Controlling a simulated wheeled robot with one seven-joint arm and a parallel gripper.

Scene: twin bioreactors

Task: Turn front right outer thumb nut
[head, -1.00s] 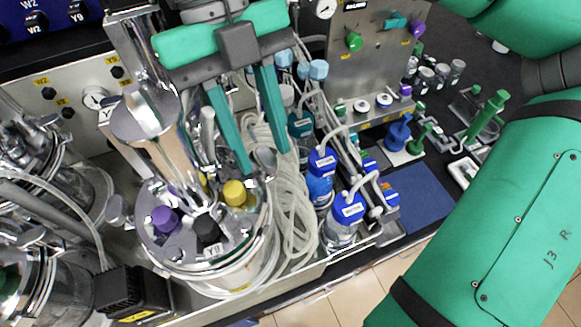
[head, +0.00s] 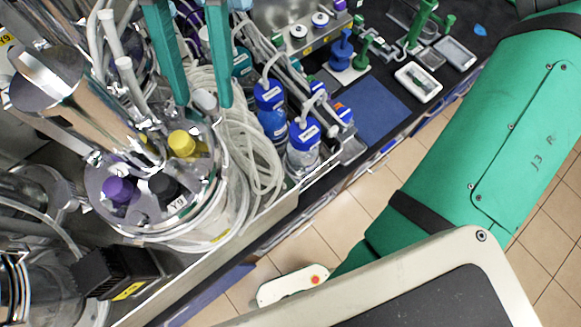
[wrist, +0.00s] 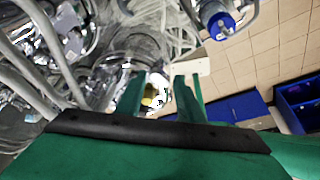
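The steel bioreactor labelled Y9 (head: 150,218) stands at the left in the head view. Its round lid carries a purple cap (head: 118,190), a black cap (head: 163,187), a yellow cap (head: 182,143) and small metal fittings. The front right outer thumb nut is too small to pick out among them. My gripper (head: 203,104) points down behind the yellow cap, its two teal fingers apart with nothing visibly held. In the wrist view, my gripper (wrist: 160,82) is open, and a yellow thing (wrist: 150,95), likely the yellow cap, shows beyond and between the fingers.
A shiny steel cylinder (head: 70,95) leans over the lid's left side. Coiled clear tubing (head: 250,150) hangs to the right. Blue-capped bottles (head: 305,135) stand farther right. A second vessel and a black box (head: 120,270) lie at lower left.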

